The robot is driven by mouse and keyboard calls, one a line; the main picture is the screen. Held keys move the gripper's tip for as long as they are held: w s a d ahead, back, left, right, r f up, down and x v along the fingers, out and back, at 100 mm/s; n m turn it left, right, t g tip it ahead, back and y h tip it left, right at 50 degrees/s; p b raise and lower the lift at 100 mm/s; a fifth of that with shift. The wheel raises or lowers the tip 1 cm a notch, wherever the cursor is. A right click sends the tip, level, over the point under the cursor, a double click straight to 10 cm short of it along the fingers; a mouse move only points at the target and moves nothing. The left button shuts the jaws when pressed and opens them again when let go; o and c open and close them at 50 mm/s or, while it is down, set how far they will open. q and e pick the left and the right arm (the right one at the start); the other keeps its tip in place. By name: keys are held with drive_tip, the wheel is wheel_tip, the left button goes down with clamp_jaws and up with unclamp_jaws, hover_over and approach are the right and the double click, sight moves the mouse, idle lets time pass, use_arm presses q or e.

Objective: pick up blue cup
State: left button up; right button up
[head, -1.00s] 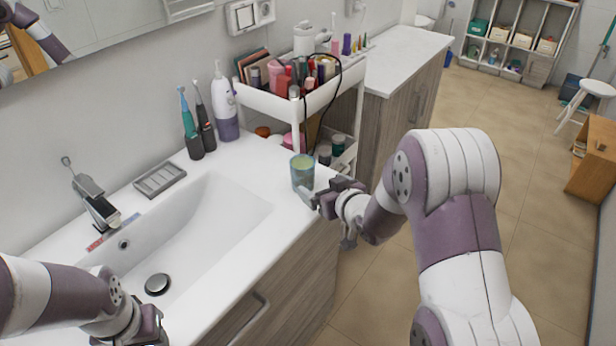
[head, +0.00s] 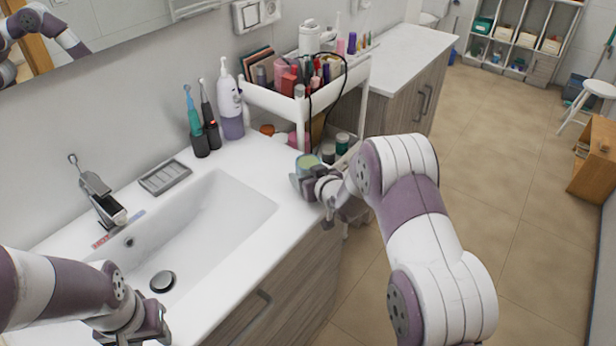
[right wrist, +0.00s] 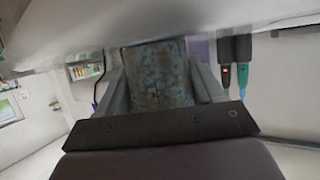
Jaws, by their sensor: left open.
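The blue cup (head: 307,162) stands upright on the white counter near its right front edge, with a greenish inside. My right gripper (head: 309,182) is at the cup, with its fingers on either side, and hides the cup's lower part in the head view. In the right wrist view the cup (right wrist: 158,78), mottled blue and grey, fills the space between the two fingers. I cannot tell whether both fingers press on it. My left gripper (head: 150,328) is open and empty at the lower left, by the sink's front.
The sink basin (head: 205,215) lies left of the cup. A white cart (head: 285,105) full of cosmetics stands just behind the cup. A grey soap dish (head: 165,177) lies near the faucet.

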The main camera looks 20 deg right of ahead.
sight(303, 161)
drive_tip(key=shift+c, duration=0.9)
drive_tip(key=shift+r, duration=0.1)
drive_tip(key=shift+r, duration=1.85)
drive_tip(key=s+d+r, duration=0.4)
drive_tip(key=d+r, duration=0.3)
drive_tip(key=d, duration=0.3)
drive_tip(key=shift+s+d+p, duration=0.25)
drive_tip(key=shift+d+p, duration=0.05)
drive_tip(key=shift+p, duration=0.15)
